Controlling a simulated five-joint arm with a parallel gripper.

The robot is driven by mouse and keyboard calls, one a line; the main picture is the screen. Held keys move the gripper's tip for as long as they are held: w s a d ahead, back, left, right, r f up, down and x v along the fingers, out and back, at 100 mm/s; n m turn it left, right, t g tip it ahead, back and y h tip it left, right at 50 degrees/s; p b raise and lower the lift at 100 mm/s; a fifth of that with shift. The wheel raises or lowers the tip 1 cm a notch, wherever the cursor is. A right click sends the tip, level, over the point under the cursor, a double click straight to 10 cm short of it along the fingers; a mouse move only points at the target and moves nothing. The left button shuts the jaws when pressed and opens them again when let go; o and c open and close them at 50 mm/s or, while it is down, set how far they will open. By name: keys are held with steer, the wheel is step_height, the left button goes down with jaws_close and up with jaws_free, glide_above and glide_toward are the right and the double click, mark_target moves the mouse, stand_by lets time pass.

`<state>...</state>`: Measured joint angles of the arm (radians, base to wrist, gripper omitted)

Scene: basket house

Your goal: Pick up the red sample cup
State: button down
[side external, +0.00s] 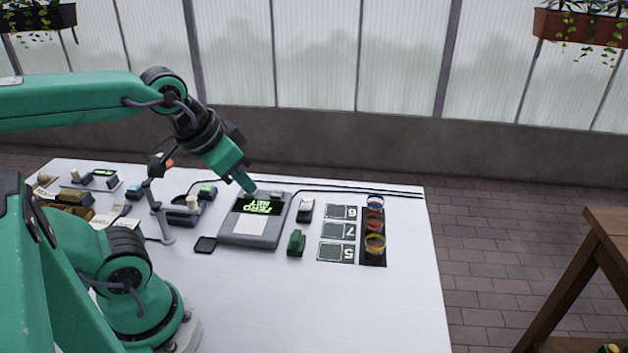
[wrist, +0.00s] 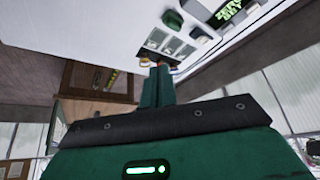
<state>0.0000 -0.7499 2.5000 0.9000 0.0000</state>
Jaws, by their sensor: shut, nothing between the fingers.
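My gripper (side external: 249,186) is shut and empty, in the air by the back edge of the grey device with the green display (side external: 258,218), well left of the cups in the side view. In the wrist view my shut fingers (wrist: 158,70) cover part of the cup area, and I cannot tell the red cup there.
Cards numbered 6, 7 and 5 (side external: 337,230) lie left of the cups. A green block (side external: 296,243) and a small dark device (side external: 305,210) stand between the cards and the grey device. The front right of the table (side external: 350,310) is clear.

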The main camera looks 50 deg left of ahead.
steer(key=c, duration=0.8)
jaws_free()
steer(key=shift+o, duration=0.2)
